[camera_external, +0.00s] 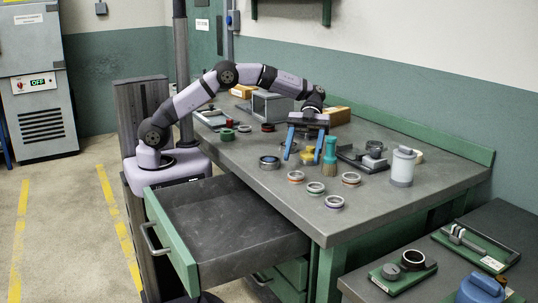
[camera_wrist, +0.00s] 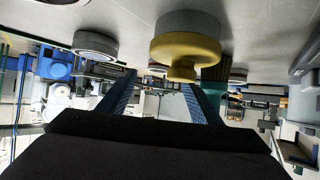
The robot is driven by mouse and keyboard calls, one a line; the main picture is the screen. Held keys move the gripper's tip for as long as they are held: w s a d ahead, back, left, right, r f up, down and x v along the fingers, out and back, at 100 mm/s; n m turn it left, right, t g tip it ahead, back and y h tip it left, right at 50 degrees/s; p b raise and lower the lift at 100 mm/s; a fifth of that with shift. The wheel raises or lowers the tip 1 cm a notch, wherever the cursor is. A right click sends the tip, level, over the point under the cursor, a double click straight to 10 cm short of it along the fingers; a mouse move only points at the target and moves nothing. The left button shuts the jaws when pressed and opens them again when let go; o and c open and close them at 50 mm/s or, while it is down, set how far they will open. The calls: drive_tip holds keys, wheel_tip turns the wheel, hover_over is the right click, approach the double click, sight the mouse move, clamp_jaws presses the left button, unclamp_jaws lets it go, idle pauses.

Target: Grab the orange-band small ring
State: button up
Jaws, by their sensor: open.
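The small ring (camera_external: 351,179) with an orange-brown band lies flat on the workbench, right of the brush and apart from my gripper. I cannot tell for sure which ring in the wrist view it is. My gripper (camera_external: 303,158) is open and empty, its two blue fingers pointing down above the bench. In the wrist view, where the bench is at the top, my gripper (camera_wrist: 160,80) shows its fingers apart with nothing held. A yellow stepped piece (camera_external: 296,177) stands near the fingers and looms large in the wrist view (camera_wrist: 185,48).
A blue-band ring (camera_external: 269,162), a green-band ring (camera_external: 315,188) and a purple-band ring (camera_external: 334,202) lie nearby. A teal brush (camera_external: 330,156) stands upright close to the right finger. A white canister (camera_external: 402,167) stands farther right. The drawer (camera_external: 225,225) is open. The front right bench corner is clear.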

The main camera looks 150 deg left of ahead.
sight(295, 180)
drive_tip(key=shift+d+r+p+x, duration=0.2)
drive_tip(key=shift+p+x, duration=0.2)
drive_tip(key=shift+x, duration=1.05)
drive_tip(key=shift+d+r+p+x, duration=0.15)
drive_tip(key=shift+p+x, duration=0.25)
drive_tip(key=shift+x, duration=1.05)
drive_tip(key=shift+w+d+f, duration=0.1)
drive_tip(key=shift+w+f, duration=0.15)
drive_tip(key=c, duration=1.1)
